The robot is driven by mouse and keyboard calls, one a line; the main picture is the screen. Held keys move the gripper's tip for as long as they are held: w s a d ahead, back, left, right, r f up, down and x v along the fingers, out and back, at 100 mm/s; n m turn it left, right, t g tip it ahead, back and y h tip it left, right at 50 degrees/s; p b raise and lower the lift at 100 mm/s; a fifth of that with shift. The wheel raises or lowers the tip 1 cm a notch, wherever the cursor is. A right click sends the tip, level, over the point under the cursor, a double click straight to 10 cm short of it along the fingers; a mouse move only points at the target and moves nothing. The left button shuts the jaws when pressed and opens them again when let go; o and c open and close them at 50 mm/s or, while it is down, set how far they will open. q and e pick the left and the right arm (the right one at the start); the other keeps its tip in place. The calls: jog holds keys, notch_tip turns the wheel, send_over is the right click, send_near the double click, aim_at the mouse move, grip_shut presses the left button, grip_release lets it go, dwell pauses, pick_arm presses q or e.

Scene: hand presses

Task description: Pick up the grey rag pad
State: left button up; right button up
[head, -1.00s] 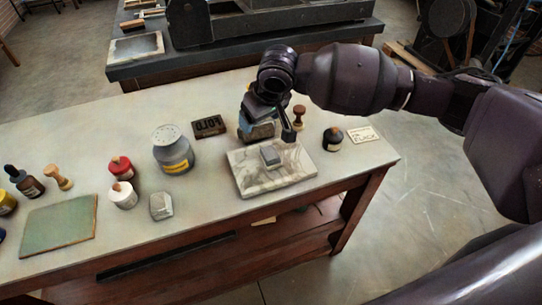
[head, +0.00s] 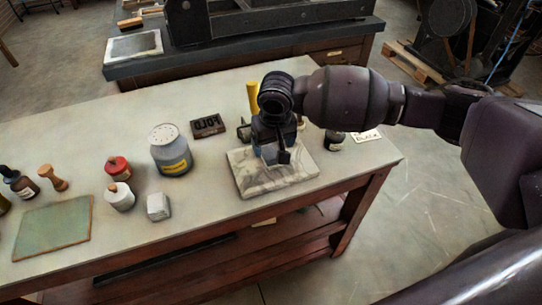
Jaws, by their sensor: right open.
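A marble slab (head: 245,182) lies near the right end of the table. My right gripper (head: 271,155) is low over the slab, pointing down, with its fingers apart. A small grey pad lay on the slab earlier; the gripper now covers most of that spot, and I cannot tell whether the fingers touch the pad. Another small pale grey block (head: 158,207) sits on the table left of the slab; I cannot tell what it is made of. My left gripper is out of view.
To the left are a grey shaker can (head: 171,152), a dark type block (head: 207,126), red (head: 117,168) and white (head: 120,197) jars and a green mat (head: 52,228).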

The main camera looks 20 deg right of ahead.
jog(key=f, duration=0.1)
jog(key=f+b, duration=0.1)
jog(key=f, duration=0.2)
jog(key=shift+w+f, duration=0.25)
jog(key=shift+f, duration=0.2)
jog(key=c, duration=0.9)
jog(key=shift+c, duration=0.8)
notch_tip(320, 180, up, 11)
jog(key=shift+f+p, duration=0.1)
jog(key=shift+p, duration=1.05)
notch_tip(320, 180, up, 8)
jog(key=p, duration=0.1)
send_over(272, 152)
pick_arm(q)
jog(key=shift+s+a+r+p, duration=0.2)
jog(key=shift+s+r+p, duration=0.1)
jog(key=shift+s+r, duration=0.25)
pick_arm(e)
jog(key=shift+w+r, duration=0.1)
jog(key=shift+r, duration=0.6)
